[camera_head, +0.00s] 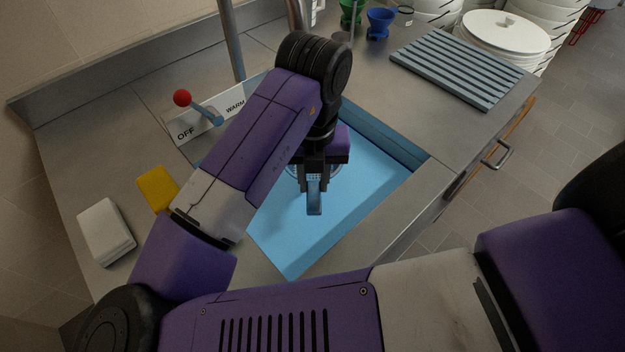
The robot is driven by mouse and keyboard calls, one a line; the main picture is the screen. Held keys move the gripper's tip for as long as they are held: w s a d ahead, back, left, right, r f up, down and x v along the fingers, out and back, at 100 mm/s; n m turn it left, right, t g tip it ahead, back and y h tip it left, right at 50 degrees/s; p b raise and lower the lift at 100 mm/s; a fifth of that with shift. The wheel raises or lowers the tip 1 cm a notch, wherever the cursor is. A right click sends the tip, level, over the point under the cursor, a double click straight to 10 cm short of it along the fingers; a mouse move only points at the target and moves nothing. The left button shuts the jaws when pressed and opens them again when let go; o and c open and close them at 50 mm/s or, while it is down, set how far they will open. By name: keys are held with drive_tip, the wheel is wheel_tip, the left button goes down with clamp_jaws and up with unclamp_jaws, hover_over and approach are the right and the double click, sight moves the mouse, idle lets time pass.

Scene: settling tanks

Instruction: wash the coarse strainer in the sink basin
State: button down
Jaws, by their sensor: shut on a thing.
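The sink basin (375,205) is a blue rectangular hollow in the steel counter. My gripper (314,205) points down into it, near its middle left. The gripper is shut on the coarse strainer (292,172), of which only a thin pale curved edge shows beside the jaws. The rest of the strainer is hidden behind my gripper and wrist. I cannot tell whether it touches the basin floor. A tap lever with a red knob (182,98) stands at the back left by a white plate (190,128) marked OFF and WARM.
A yellow sponge (157,188) and a white block (105,231) lie on the counter at the left. A ribbed blue-grey rack (455,65) lies right of the basin. Green and blue cups (380,23) stand behind. Steel pipes (231,40) rise at the back.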

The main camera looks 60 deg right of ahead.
drive_tip(key=shift+r+p, duration=2.3)
drive_tip(key=shift+r, duration=1.1)
